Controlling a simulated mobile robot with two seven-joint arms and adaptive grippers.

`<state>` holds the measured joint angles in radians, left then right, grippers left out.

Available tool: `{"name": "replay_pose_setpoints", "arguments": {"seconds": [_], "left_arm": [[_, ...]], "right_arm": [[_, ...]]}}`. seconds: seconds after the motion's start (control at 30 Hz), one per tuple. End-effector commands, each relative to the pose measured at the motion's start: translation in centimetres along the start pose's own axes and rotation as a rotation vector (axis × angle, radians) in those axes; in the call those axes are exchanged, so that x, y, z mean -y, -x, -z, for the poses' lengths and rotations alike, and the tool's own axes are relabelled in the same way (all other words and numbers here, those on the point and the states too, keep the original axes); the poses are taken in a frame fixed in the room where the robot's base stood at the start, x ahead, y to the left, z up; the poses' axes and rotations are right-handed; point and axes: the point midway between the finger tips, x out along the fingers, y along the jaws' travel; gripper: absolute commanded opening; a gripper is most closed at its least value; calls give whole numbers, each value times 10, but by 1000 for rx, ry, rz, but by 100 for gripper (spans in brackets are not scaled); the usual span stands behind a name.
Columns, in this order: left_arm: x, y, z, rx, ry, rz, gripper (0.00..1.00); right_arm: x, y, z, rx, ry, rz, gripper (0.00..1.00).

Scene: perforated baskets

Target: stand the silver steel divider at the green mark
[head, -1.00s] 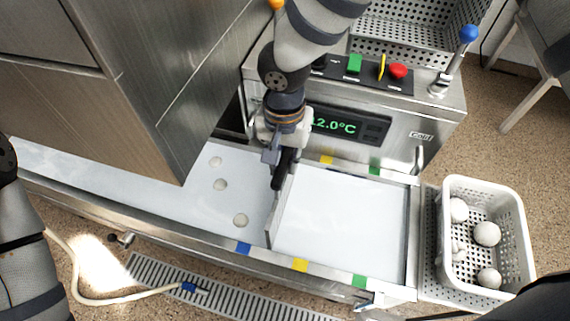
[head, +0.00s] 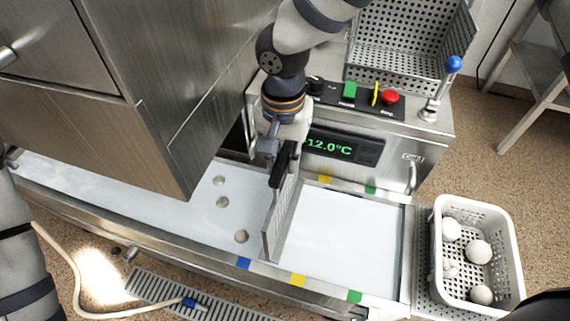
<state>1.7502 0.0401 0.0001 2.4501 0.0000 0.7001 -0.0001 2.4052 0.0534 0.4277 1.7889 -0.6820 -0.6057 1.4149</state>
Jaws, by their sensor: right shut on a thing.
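My right gripper (head: 283,168) is shut on the upper edge of the silver steel divider (head: 279,222), a thin upright plate across the white trough (head: 345,235). The divider's near end is close to the front rail, between the blue mark (head: 243,263) and the yellow mark (head: 297,280). I cannot tell if its bottom touches the trough floor. A green mark (head: 354,297) is on the front rail, further right, and another green mark (head: 370,188) is on the back rail. My left gripper is out of view; only my left arm shows at the left edge.
Several pale round pieces (head: 222,202) lie in the trough left of the divider. The trough right of it is clear up to the end wall. A white perforated basket (head: 437,260) with pale balls stands at right. A control box (head: 390,148) stands behind.

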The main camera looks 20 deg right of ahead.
Motion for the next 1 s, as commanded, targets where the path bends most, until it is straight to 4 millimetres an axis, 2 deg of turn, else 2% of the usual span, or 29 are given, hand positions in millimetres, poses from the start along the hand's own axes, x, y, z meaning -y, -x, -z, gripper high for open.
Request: {"name": "replay_pose_setpoints", "arguments": {"seconds": [0.03, 0.5, 1.0], "left_arm": [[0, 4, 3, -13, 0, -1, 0], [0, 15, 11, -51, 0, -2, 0], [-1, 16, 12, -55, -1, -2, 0]], "right_arm": [[1, 8, 1, -7, 0, 7, 0], [1, 39, 1, -5, 0, 5, 0], [1, 46, 0, -2, 0, 3, 0]]}}
